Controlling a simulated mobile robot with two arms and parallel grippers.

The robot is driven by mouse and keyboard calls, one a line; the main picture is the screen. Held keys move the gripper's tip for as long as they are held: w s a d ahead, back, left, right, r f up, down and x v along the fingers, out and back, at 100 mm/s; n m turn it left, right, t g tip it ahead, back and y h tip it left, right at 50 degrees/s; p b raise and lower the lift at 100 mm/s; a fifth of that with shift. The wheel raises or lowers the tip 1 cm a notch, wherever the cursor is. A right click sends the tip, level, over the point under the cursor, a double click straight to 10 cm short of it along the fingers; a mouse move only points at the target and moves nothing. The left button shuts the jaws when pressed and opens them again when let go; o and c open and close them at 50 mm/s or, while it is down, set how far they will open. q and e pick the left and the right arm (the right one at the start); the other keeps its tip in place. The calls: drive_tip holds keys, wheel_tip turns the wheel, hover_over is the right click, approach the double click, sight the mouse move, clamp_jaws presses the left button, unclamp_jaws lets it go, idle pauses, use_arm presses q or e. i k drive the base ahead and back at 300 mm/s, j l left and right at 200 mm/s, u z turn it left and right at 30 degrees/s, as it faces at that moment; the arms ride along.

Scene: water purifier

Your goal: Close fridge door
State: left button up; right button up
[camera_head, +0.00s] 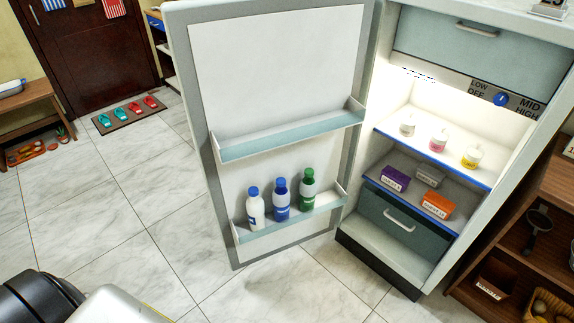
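The fridge door (278,70) stands wide open, hinged at its right edge and swung out to the left of the fridge. Its inner face shows, with a lower shelf holding three bottles: a white one with a blue cap (255,210), a blue one (281,201) and a green one (307,190). The upper door shelf (290,137) is empty. The lit fridge (402,265) stands at the right, with small jars, boxes and a lower drawer (400,222) inside. Neither gripper is in view.
A brown wooden shelf (540,190) with a pan and basket stands right of the fridge. A mat with slippers (128,113) lies by a dark door (95,50). A bench (28,98) is at the left. The tiled floor (120,220) left of the fridge door is clear.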

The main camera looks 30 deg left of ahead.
sight(269, 88)
drive_tip(key=j+z, duration=0.2)
drive_tip(key=z, duration=0.15)
drive_tip(key=j+z, duration=0.35)
drive_tip(key=i+j+z, duration=0.1)
drive_tip(key=z, duration=0.25)
drive_tip(key=j+z, duration=0.1)
drive_tip(key=j, duration=0.3)
drive_tip(key=k+j+z, duration=0.1)
drive_tip(key=j, duration=0.3)
drive_tip(key=k+j+z, duration=0.1)
drive_tip(key=j, duration=0.3)
drive_tip(key=k+j, duration=0.1)
drive_tip(key=j, duration=0.3)
drive_tip(key=k+j+z, duration=0.15)
drive_tip(key=j, duration=0.25)
drive_tip(key=j+z, duration=0.1)
drive_tip(key=j, duration=0.3)
drive_tip(key=k+j+z, duration=0.1)
drive_tip(key=j, duration=0.25)
drive_tip(key=k+j, duration=0.15)
drive_tip(key=j, duration=0.15)
drive_tip(key=k+j, duration=0.1)
drive_tip(key=j, duration=0.2)
drive_tip(key=k+j, duration=0.15)
drive_tip(key=j, duration=0.15)
drive_tip(key=k+j, duration=0.1)
drive_tip(key=j, duration=0.2)
